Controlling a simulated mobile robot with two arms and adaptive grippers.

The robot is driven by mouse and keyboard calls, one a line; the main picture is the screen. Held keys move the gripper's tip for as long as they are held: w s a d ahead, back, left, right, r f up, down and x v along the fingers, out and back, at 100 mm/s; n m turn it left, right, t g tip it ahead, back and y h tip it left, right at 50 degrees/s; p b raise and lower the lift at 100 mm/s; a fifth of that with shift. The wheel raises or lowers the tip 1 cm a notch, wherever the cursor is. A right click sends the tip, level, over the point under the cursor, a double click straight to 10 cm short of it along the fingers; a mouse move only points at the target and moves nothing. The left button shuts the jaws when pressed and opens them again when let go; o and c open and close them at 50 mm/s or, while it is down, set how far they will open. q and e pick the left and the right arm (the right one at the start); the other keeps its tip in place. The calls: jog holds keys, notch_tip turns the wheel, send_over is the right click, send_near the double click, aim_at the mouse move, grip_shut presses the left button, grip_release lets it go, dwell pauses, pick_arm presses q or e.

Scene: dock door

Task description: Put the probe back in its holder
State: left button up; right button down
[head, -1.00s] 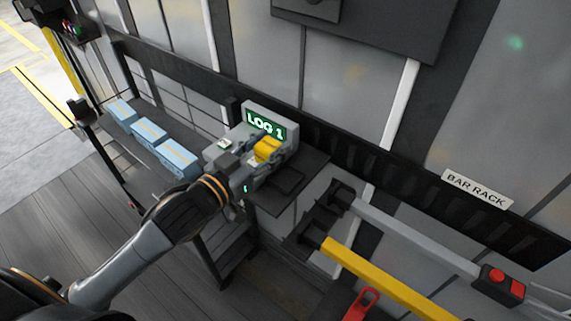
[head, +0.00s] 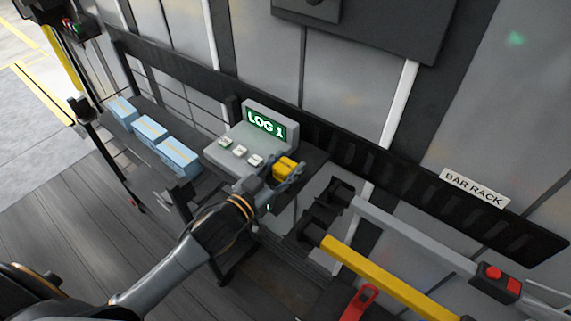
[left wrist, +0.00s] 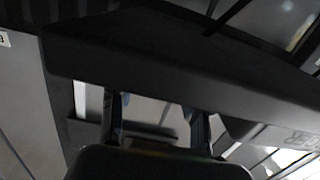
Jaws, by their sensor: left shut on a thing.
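The yellow probe (head: 285,167) is in my left gripper (head: 281,172), which is shut on it. In the head view they are at the right front of the grey console (head: 268,105), whose screen reads LOG 1. The dark shelf (head: 316,158) beside the console shows behind the probe. The holder cannot be made out clearly; my gripper and the probe cover that area. In the left wrist view my left gripper's fingers (left wrist: 158,122) show, with a broad dark shape across the view. My right gripper is not in view.
Several light-blue boxes (head: 178,156) stand in a row left of the console. A rack at the right, labelled BAR RACK (head: 474,188), has a grey bar (head: 420,237) and a yellow bar (head: 390,278). A red handle (head: 358,303) is below them.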

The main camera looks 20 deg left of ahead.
pick_arm(q)
jog(key=o, duration=1.2)
jog(key=shift+f, duration=0.1)
jog(key=shift+o, duration=0.2)
jog(key=shift+r, duration=0.2)
jog(key=shift+s+a+f, duration=0.1)
jog(key=shift+s, duration=0.25)
jog(key=b+v, duration=0.2)
jog(key=v, duration=0.9)
jog(key=shift+s+b, duration=0.2)
jog(key=shift+b, duration=0.15)
